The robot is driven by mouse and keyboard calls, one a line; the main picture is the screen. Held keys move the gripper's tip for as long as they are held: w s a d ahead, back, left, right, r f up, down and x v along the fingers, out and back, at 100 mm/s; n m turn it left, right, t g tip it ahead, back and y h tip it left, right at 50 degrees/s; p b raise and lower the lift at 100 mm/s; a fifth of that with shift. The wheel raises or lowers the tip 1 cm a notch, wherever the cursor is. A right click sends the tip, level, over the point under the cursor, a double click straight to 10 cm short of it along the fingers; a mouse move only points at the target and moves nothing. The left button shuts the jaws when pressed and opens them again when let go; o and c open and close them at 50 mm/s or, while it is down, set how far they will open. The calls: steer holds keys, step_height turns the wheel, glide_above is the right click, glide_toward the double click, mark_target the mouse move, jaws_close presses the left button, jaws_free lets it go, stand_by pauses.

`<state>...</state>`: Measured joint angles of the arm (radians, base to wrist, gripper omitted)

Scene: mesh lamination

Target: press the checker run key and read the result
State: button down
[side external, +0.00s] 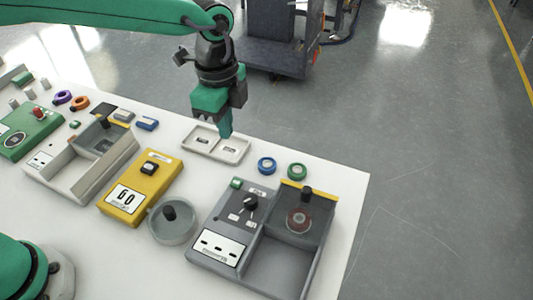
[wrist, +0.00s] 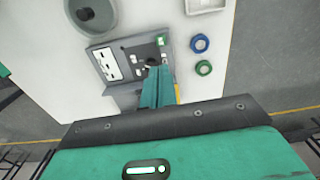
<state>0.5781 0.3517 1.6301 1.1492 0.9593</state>
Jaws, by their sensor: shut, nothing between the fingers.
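My gripper (side external: 226,135) is shut and empty, pointing down over the white two-pocket tray (side external: 243,151) at the table's back edge. In the wrist view its closed teal fingers (wrist: 157,75) overlap part of the grey unit (wrist: 95,50). A yellow box (side external: 118,222) carries a white label reading "GO" or "60" (side external: 126,199) and a black-framed key with a light top (side external: 149,168). The grey unit (side external: 215,262) has a black knob (side external: 250,203), a small green key (side external: 236,183) and a white panel with dark slots (side external: 217,246). No gripper contact with either unit shows.
A clear round dish with a black knob (side external: 172,222) stands between the yellow box and the grey unit. Blue (side external: 267,165) and green (side external: 297,171) rings lie near the back edge. A pale open-topped unit (side external: 58,186) and a green box (side external: 20,135) stand left.

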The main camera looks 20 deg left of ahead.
mark_target(236, 183)
steer(key=shift+d+f, duration=0.25)
steer(key=shift+d, duration=0.15)
steer(key=shift+f, duration=0.2)
step_height(236, 183, down, 14)
steer(key=shift+r, duration=0.15)
stand_by(0.6)
